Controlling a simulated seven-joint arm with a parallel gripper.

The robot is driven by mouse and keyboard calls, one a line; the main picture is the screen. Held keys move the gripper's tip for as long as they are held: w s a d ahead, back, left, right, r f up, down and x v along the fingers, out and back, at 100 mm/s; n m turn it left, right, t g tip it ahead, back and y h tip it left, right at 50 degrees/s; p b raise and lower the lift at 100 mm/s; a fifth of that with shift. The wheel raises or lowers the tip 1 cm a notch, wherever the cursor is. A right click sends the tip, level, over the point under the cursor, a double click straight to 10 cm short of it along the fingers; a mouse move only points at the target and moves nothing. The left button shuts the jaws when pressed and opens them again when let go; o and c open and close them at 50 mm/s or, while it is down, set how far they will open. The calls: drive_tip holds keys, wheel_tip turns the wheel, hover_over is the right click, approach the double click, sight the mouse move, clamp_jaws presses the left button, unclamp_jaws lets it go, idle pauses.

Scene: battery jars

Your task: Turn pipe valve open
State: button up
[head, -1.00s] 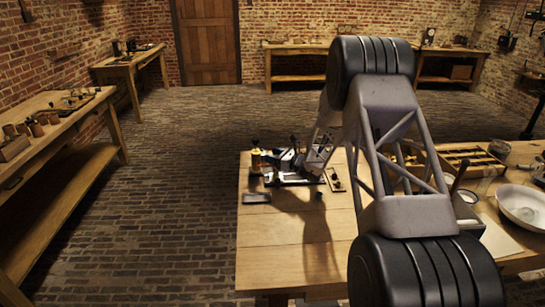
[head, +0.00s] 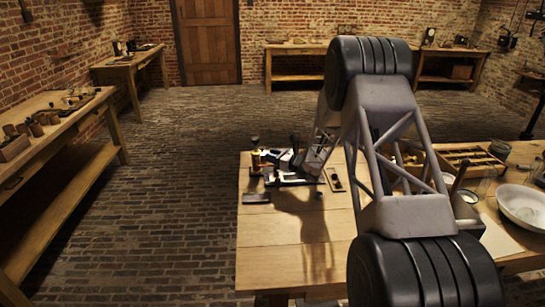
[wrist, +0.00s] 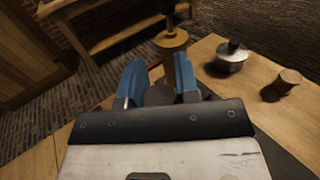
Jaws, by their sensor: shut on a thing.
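My gripper (wrist: 158,82) has two blue fingers standing apart, shut on a part between them. A thin reddish edge of the pipe valve (wrist: 154,65) shows there; most of it is hidden by the fingers, and I cannot tell how far it is turned. In the head view my gripper (head: 297,163) is low over the far left part of the table, largely covered by my own arm. The valve cannot be made out clearly there.
The wrist view shows a brass disc (wrist: 172,38) beyond the fingers, and a metal pot (wrist: 231,58) and a reddish spool (wrist: 287,79) to the right. A white bowl (head: 522,207) and a wooden tray (head: 470,158) stand right on the table (head: 270,260). Its front left is clear.

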drive_tip(key=shift+w+d+m+t+h, duration=0.1)
drive_tip(key=shift+d+m+t+h, duration=0.05)
drive_tip(key=shift+m+t+h, duration=1.55)
drive_tip(key=shift+w+d+m+t+h, duration=0.1)
drive_tip(key=shift+d+m+t+h, duration=0.1)
drive_tip(key=shift+m+t+h, duration=0.9)
drive_tip(key=shift+w+d+m+t+h, duration=0.15)
drive_tip(key=shift+m+t+h, duration=0.45)
drive_tip(key=shift+h, duration=0.9)
drive_tip(key=shift+m+h, duration=0.3)
drive_tip(key=o, duration=0.9)
drive_tip(key=shift+s, duration=0.2)
drive_tip(key=shift+v, duration=3.75)
drive_tip(key=shift+d, duration=0.1)
